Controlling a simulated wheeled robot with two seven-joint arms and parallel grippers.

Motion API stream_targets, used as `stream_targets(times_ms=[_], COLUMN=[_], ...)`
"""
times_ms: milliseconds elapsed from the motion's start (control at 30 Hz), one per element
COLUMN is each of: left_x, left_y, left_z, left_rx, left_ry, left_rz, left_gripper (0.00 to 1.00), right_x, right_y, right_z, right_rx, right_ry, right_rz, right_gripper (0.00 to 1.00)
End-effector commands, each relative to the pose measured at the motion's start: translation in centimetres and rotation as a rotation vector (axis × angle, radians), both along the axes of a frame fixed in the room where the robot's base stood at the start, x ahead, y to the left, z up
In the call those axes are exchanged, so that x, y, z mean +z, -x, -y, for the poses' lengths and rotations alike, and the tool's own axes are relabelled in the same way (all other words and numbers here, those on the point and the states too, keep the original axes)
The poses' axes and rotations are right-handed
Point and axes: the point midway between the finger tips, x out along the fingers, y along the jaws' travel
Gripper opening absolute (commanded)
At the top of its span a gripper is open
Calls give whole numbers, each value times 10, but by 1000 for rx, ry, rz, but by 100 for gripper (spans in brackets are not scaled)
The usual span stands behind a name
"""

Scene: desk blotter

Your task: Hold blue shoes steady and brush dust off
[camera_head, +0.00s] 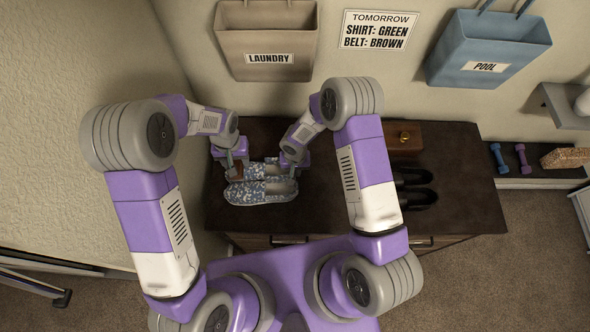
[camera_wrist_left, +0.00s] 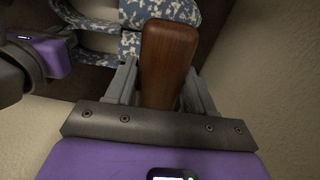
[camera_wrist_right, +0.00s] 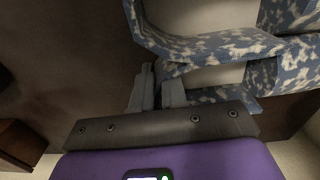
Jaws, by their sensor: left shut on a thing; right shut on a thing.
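Two blue-and-white speckled shoes lie side by side on the dark cabinet top, the front shoe (camera_head: 262,192) and the back shoe (camera_head: 256,170); both also show in the right wrist view. My left gripper (camera_head: 236,172) is shut on a brown wooden brush (camera_wrist_left: 168,62), held at the toe end of the back shoe. Its bristles are hidden, so I cannot tell whether they touch. My right gripper (camera_wrist_right: 160,72) is shut on the heel end of the back shoe, whose grey insole (camera_wrist_right: 215,76) shows; my gripper partly covers that heel in the head view.
Black shoes (camera_head: 415,187) and a wooden box (camera_head: 405,139) stand right on the cabinet top (camera_head: 460,190). Dumbbells (camera_head: 510,158) lie on a low shelf farther right. Laundry (camera_head: 268,40) and pool (camera_head: 487,50) bins hang on the wall. The left wall is close to my left arm.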

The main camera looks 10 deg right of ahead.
Motion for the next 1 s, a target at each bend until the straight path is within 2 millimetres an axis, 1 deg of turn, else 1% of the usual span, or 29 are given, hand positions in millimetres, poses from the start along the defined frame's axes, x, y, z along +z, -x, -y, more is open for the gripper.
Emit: stream_targets(times_ms=[167,1000], left_x=[-2,-27], left_y=[0,0], left_z=[0,0], left_rx=[0,1], left_ry=[0,0], left_rz=[0,0], left_gripper=[29,29], right_x=[0,0], right_y=[0,0], right_z=[0,0], right_rx=[0,0], right_ry=[0,0], right_rz=[0,1], right_gripper=[0,0])
